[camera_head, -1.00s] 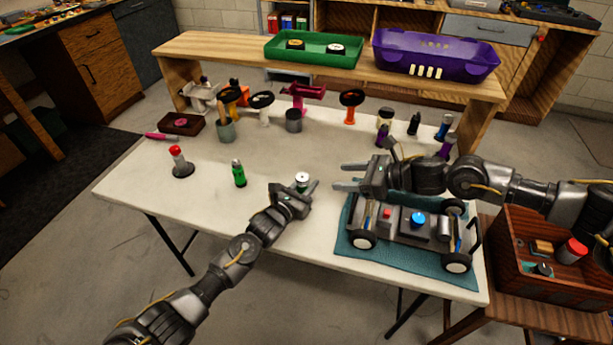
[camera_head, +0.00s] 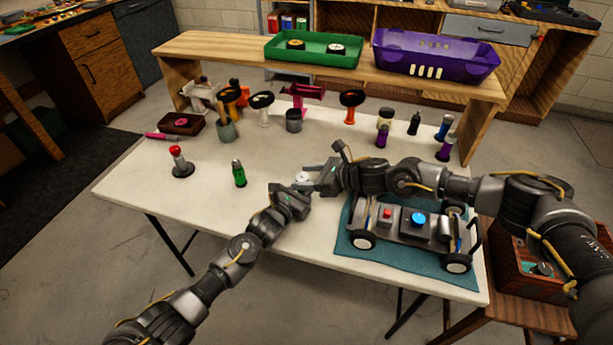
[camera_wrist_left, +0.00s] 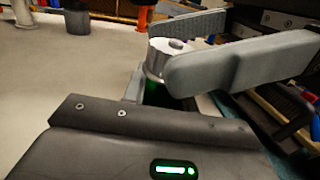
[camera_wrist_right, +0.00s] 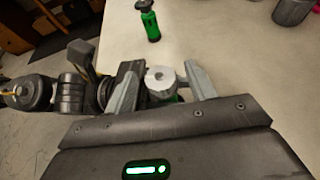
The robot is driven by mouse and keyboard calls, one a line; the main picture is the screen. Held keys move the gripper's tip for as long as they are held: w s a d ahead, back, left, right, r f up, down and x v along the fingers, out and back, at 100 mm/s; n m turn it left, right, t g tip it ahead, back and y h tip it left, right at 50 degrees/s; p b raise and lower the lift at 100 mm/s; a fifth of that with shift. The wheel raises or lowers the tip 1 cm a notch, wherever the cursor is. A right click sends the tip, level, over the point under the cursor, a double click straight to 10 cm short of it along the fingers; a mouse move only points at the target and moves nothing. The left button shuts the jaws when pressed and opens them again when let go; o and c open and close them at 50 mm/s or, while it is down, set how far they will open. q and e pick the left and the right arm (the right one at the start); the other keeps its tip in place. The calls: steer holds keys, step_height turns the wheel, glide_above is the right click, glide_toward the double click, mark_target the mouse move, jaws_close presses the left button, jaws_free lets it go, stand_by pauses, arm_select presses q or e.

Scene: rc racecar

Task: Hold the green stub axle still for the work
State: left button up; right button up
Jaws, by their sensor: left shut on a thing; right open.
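The green stub axle stands upright in my left gripper (camera_head: 298,188), clear of the other tools. Its pale silver round top (camera_head: 302,177) shows in the head view, and its green body (camera_wrist_left: 157,94) shows below the top in the left wrist view. My left gripper is shut on the green body. My right gripper (camera_wrist_right: 163,82) is open, with one finger on each side of the silver top (camera_wrist_right: 160,80). I cannot tell whether either finger touches it. Most of the green body is hidden by the grippers.
A green bottle-like piece (camera_head: 239,174) and a red-topped stand (camera_head: 178,163) are on the table at left. The car chassis (camera_head: 408,226) lies on a teal mat (camera_head: 350,258) at right, under my right arm. Several tools stand along the back. The table's front left is clear.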

steer(key=shift+c, duration=0.2)
steer(key=c, duration=0.9)
steer(key=shift+c, duration=0.2)
steer(key=shift+a+m+t, duration=0.1)
steer(key=shift+m+t, duration=0.2)
steer(key=shift+t, duration=0.1)
steer(key=shift+s+a+m+t+h, duration=0.1)
steer(key=shift+s+m+t+h, duration=0.1)
steer(key=shift+m+t+h, duration=0.6)
steer(key=m+t+h, duration=0.1)
steer(key=m, duration=0.1)
steer(key=m+t+h, duration=0.1)
steer(key=m+t, duration=0.1)
steer(key=shift+s+a+h, duration=0.15)
steer(key=shift+a+h, duration=0.05)
steer(key=shift+h, duration=0.2)
steer(key=m+t+h, duration=0.1)
steer(key=m+h, duration=0.1)
steer(key=m+t+h, duration=0.1)
steer(key=m+h, duration=0.1)
steer(key=h, duration=0.1)
steer(key=shift+a+r+m+t, duration=0.1)
steer(key=shift+a+m+t, duration=0.05)
steer(key=shift+m+t, duration=0.15)
steer(key=o, duration=1)
